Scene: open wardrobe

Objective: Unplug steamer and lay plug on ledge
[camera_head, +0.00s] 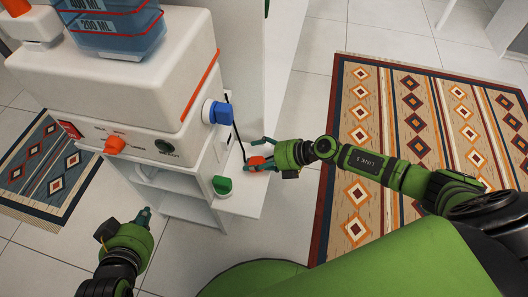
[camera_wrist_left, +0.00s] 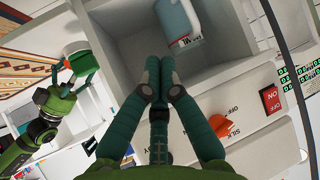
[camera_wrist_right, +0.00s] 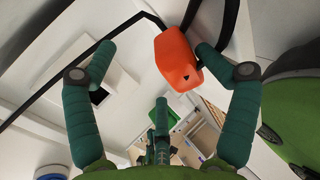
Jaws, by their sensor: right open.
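The orange plug (camera_head: 258,162) is at the white ledge (camera_head: 244,204), clear of the dark wall socket (camera_wrist_right: 98,96). In the right wrist view the plug (camera_wrist_right: 173,58) is between the two fingers, close to one fingertip; I cannot tell if they touch. Its black cord (camera_head: 236,128) runs up toward the white steamer (camera_head: 140,75). My right gripper (camera_head: 263,154) is open around the plug; it also shows in the right wrist view (camera_wrist_right: 155,65). My left gripper (camera_head: 146,214) is shut and empty, low in front of the cabinet; its fingertips meet in the left wrist view (camera_wrist_left: 159,80).
A blue knob (camera_head: 218,112) sticks out of the steamer's side. A green object (camera_head: 222,186) stands on the ledge near the plug. White open compartments (camera_head: 165,180) lie under the steamer. Patterned rugs (camera_head: 410,130) cover parts of the tiled floor.

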